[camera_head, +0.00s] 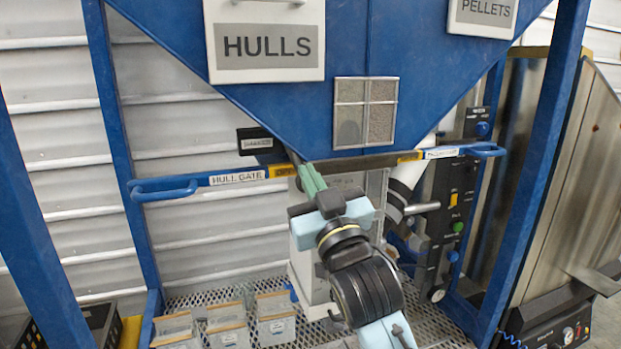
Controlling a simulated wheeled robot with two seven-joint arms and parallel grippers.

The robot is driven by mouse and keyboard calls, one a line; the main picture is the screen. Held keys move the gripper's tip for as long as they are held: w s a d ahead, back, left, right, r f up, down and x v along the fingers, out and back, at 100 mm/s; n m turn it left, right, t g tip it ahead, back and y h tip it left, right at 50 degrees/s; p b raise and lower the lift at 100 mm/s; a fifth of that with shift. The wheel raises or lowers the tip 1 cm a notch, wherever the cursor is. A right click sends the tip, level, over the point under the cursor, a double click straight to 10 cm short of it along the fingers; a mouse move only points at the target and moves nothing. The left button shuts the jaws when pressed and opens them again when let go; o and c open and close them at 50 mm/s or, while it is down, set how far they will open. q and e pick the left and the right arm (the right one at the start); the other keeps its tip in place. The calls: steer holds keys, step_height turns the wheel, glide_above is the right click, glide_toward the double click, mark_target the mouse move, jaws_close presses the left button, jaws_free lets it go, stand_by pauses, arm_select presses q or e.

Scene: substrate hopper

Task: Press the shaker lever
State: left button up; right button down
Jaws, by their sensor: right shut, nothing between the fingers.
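A small black box (259,141) with a pale label, too small to read surely, sits on the lower left slope of the blue hopper (425,75). I cannot tell for sure which part is the shaker lever; it may be this box or something hidden behind my gripper. My right gripper (311,176) reaches up from below, its greenish fingers shut and empty. The fingertips are just right of the black box, close under the hopper's bottom edge. I cannot tell whether they touch anything. My left gripper is not in view.
A hull gate bar with a blue handle (165,191) runs left of my gripper, with another blue handle (484,150) at right. A black control panel (446,215) stands at right. Several small bins (226,325) rest on the mesh floor. Blue posts (535,170) frame the space.

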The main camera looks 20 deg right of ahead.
step_height(320, 180, up, 4)
steer(key=p, duration=0.5)
arm_select(q)
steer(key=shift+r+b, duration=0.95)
steer(key=shift+b, duration=0.65)
arm_select(e)
steer(key=v, duration=1)
steer(key=shift+s+a+f, duration=0.2)
steer(key=shift+a+f, duration=0.1)
steer(key=shift+a, duration=0.05)
